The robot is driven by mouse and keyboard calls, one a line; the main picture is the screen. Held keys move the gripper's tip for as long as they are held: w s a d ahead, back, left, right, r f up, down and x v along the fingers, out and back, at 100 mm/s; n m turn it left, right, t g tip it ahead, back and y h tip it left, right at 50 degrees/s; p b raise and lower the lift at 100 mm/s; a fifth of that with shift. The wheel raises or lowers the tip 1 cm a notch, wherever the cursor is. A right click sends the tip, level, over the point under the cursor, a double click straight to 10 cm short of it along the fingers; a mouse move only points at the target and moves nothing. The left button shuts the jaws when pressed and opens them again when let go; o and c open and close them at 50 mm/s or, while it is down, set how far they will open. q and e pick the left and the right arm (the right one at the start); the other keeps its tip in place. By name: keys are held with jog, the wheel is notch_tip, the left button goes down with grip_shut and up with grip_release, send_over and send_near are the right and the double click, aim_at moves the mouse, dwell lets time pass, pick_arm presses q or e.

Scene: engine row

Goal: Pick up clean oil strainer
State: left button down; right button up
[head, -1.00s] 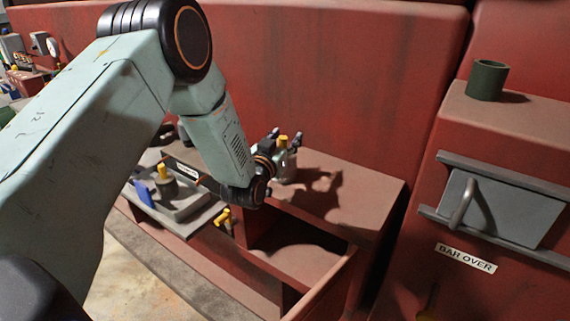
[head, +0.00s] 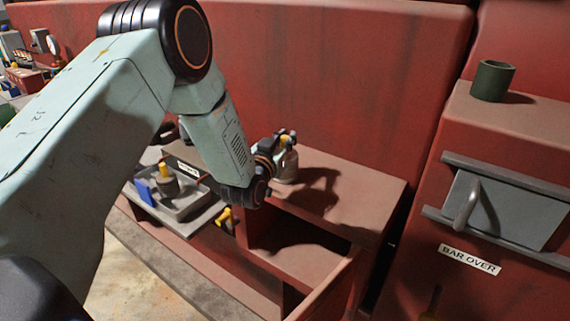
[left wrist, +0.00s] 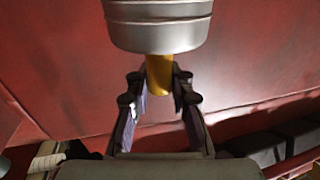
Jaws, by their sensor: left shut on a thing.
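The oil strainer, a clean-looking light grey metal cylinder (head: 289,168) with a yellow handle, stands upright on the red-brown bench top in the head view. In the left wrist view its grey ribbed body (left wrist: 158,28) fills the top middle, with the yellow handle (left wrist: 159,76) below it. My left gripper (head: 285,137) has its fingers closed around the yellow handle; they also show on both sides of it in the left wrist view (left wrist: 159,84). A second, darker brownish strainer (head: 167,187) with a yellow top sits in a grey tray. My right gripper is not in view.
The grey tray (head: 190,211) also holds a blue item (head: 144,191). An open compartment (head: 290,236) lies below the bench top (head: 350,190). A dark green cup (head: 492,80) stands on the red block at right, above a grey barred door (head: 505,212) and a "BAR OVER" label (head: 469,259).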

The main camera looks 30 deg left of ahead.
pick_arm(q)
jog(key=shift+d+r, duration=0.15)
jog(key=shift+d, duration=0.05)
jog(key=shift+a+r, duration=0.1)
jog(key=shift+a+r, duration=0.15)
jog(key=shift+r, duration=0.4)
notch_tip(320, 180, up, 8)
jog(key=shift+r, duration=0.3)
